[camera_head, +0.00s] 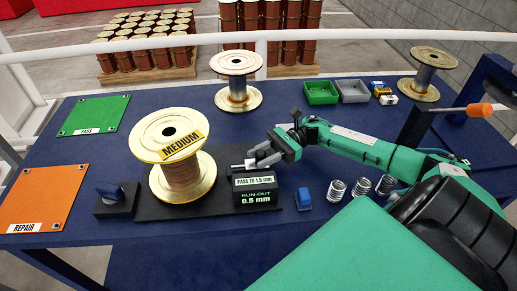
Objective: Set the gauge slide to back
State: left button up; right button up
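The gauge (257,195) is a dark block with a display reading "PASS TO 1.5 mm" and "RUN-OUT 0.5 mm". On top of it is a small metallic part (238,167), which seems to belong to the slide and points at the spool. A wooden spool (181,175) labelled "MEDIUM", wound with copper-coloured wire, stands upright beside it on a dark base plate. My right gripper (262,155) comes in from the right, with its fingertips at the top of the gauge. Whether the fingers are closed on the slide is too small to tell. My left gripper is not in view.
A blue knob (111,193) is at left, and a blue block (303,196) right of the gauge. Metal coils (337,189) stand near my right arm. Two spools (236,62) (430,60) and trays (320,92) stand behind. Green (93,116) and orange (40,196) mats lie left.

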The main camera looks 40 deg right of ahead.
jog(key=shift+o, duration=1)
jog(key=shift+s+d, duration=0.15)
jog(key=shift+d, duration=0.05)
jog(key=shift+d, duration=0.1)
jog(key=d+b, duration=0.1)
jog(key=d, duration=0.1)
jog(key=d+b, duration=0.1)
jog(key=d, duration=0.1)
jog(key=d+b, duration=0.1)
jog(key=d, duration=0.1)
jog(key=shift+s+d+f, duration=0.2)
jog(key=shift+d+f, duration=0.05)
jog(key=shift+d, duration=0.1)
jog(key=d, duration=0.2)
jog(key=d+b, duration=0.1)
jog(key=d, duration=0.1)
jog(key=d+b, duration=0.1)
jog(key=shift+s+d+r, duration=0.15)
jog(key=shift+s+d, duration=0.1)
jog(key=shift+d, duration=0.15)
jog(key=shift+s+d+r, duration=0.1)
jog(key=shift+d, duration=0.45)
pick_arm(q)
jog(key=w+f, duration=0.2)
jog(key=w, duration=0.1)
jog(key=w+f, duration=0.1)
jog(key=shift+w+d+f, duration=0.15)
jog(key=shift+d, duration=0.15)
